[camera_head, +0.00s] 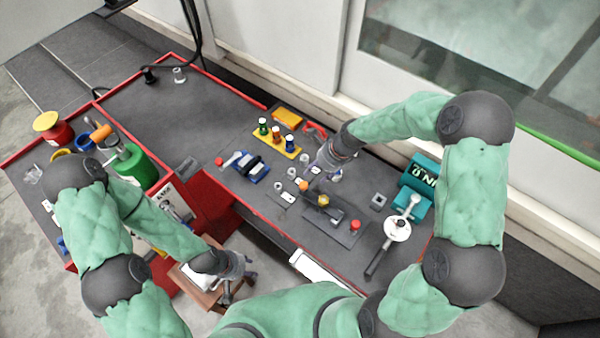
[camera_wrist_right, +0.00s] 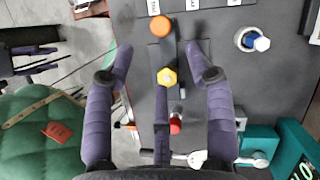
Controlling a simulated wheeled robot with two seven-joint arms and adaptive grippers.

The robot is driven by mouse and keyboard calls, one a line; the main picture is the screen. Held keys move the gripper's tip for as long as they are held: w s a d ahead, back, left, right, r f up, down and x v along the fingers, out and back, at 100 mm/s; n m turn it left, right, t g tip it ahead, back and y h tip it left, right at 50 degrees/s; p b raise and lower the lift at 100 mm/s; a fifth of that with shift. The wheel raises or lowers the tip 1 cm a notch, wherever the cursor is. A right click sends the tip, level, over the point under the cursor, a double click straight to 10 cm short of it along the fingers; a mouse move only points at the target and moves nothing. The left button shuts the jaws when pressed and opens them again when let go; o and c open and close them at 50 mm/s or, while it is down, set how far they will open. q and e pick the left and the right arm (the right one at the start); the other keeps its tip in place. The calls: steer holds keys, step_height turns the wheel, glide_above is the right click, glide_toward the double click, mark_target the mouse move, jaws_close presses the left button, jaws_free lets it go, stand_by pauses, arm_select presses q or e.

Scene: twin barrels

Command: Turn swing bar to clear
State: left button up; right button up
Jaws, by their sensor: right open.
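A dark fixture plate (camera_head: 335,222) lies on the bench with an orange knob (camera_head: 304,186), a yellow hex piece (camera_head: 323,200) and a red knob (camera_head: 355,225). In the right wrist view a dark bar lies between the orange knob (camera_wrist_right: 160,27) and the yellow hex piece (camera_wrist_right: 167,77); the red knob (camera_wrist_right: 175,126) is further down. I cannot tell the swing bar's outline exactly. My right gripper (camera_head: 318,172) is open above the fixture, fingers spread either side of the hex piece, holding nothing. My left gripper (camera_head: 236,280) is open and empty near a brown stool.
A yellow rack (camera_head: 277,143) with coloured bottles and a blue clamp (camera_head: 250,167) stand left of the fixture. A teal machine (camera_head: 418,177) and a white disc (camera_head: 397,229) are to the right. A green cylinder (camera_head: 138,165) is on the left bench.

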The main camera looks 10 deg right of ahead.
mark_target(304, 184)
steer(key=b+x, duration=0.2)
steer(key=x, duration=0.8)
steer(key=shift+a+f, duration=0.1)
steer(key=shift+f, duration=0.2)
steer(key=shift+w, duration=0.1)
jaws_close()
